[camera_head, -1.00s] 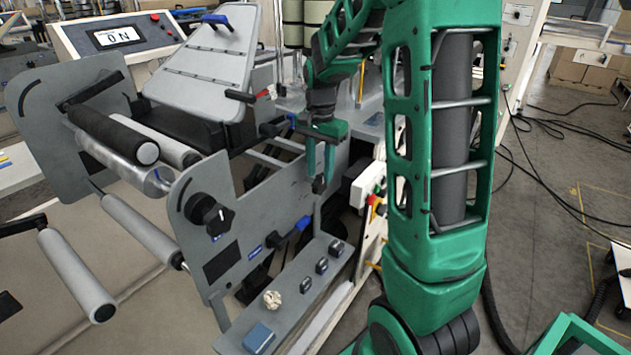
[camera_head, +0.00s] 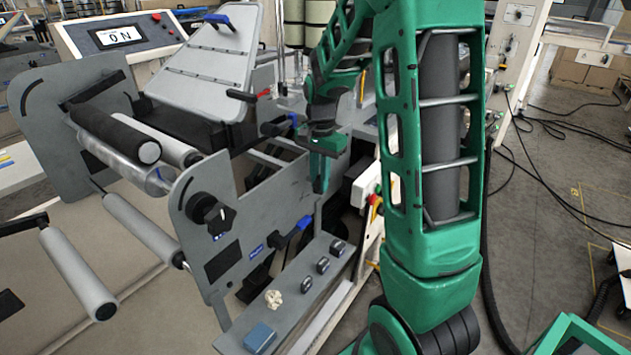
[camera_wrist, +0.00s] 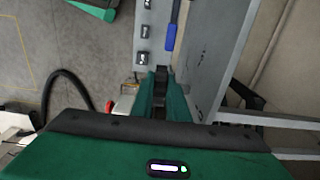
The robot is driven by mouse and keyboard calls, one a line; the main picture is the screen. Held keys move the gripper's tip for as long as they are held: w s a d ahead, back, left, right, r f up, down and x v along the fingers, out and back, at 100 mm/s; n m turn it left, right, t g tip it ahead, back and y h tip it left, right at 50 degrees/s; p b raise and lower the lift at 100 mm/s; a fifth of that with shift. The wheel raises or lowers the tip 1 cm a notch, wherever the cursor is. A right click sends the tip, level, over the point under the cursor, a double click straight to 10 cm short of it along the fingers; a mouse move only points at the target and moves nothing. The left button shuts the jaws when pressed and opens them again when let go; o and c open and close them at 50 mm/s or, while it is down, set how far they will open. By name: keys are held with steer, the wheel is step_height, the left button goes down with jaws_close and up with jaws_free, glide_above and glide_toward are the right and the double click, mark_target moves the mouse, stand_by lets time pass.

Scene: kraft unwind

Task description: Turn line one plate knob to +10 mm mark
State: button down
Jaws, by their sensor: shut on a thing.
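My gripper (camera_head: 320,185) points down beside the far end of the grey side plate (camera_head: 285,195). In the wrist view its green fingers (camera_wrist: 161,78) are close together, with a small dark part between them. They are shut on that part, but I cannot tell what it is. A black pointer knob (camera_head: 218,214) stands on the near face of the plate, left of my gripper and apart from it. A small blue label is below this knob. I cannot read any millimetre mark.
A blue-handled lever (camera_head: 290,232) sticks out from the plate. The grey ledge (camera_head: 290,312) carries a blue box (camera_head: 259,338), a crumpled pale lump (camera_head: 273,298) and several dark blocks (camera_head: 322,265). White rollers (camera_head: 75,275) lie to the left. Cables run over the floor at right.

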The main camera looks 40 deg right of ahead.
steer(key=shift+d, duration=0.3)
steer(key=shift+w+d+g+y, duration=0.1)
steer(key=shift+d+g+y, duration=0.2)
steer(key=shift+y, duration=0.5)
steer(key=shift+d+g+y, duration=0.25)
steer(key=shift+g+y, duration=0.05)
steer(key=shift+y, duration=0.7)
steer(key=shift+g+y, duration=0.3)
steer(key=shift+y, duration=0.7)
steer(key=c, duration=1.7)
jaws_free()
steer(key=shift+w, duration=0.1)
steer(key=shift+v, duration=5.3)
